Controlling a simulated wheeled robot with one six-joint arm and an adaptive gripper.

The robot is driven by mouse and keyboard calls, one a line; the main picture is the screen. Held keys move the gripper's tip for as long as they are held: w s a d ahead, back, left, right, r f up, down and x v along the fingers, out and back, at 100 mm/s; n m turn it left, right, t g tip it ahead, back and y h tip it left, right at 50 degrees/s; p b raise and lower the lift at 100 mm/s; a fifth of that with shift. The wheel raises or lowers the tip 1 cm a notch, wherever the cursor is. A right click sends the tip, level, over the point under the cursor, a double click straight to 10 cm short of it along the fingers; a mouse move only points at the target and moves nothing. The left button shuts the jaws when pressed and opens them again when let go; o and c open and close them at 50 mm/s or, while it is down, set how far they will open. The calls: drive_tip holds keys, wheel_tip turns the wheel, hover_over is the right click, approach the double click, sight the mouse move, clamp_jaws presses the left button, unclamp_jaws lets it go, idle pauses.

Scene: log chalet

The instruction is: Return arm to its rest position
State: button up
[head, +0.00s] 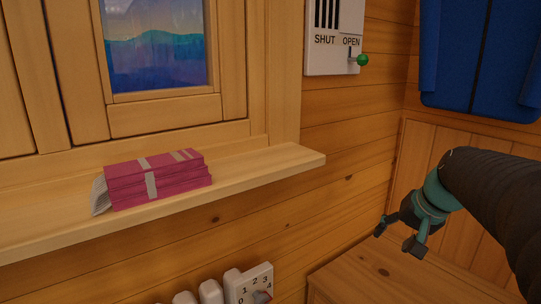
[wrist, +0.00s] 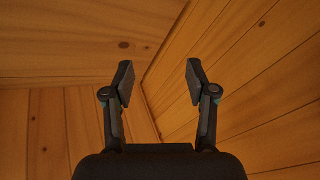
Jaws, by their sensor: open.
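My arm reaches in from the right edge in the head view, and my gripper (head: 396,238) points down and to the left, in front of the log wall and above a wooden surface. In the wrist view my gripper (wrist: 157,80) shows two dark fingers spread apart with nothing between them. Only bare wood planks lie beyond the fingertips. The gripper touches nothing that I can see.
A wooden sill (head: 270,171) under the window holds pink bundles (head: 160,180). A SHUT/OPEN panel (head: 334,65) with a green-knobbed lever (head: 361,60) and a numbered dial (head: 250,287) are on the wall. A wooden bench top (head: 385,275) lies below; blue cloth (head: 480,55) hangs upper right.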

drive_tip(key=s+a+f+n+h, duration=0.1)
drive_tip(key=s+a+f+n, duration=0.1)
drive_tip(key=s+a, duration=0.3)
drive_tip(key=s+a+f+n+h, duration=0.1)
drive_tip(key=s+a+f+n, duration=0.2)
drive_tip(key=s, duration=1.1)
drive_tip(key=a+f, duration=0.1)
drive_tip(key=a, duration=0.2)
drive_tip(key=shift+f, duration=0.3)
idle(0.4)
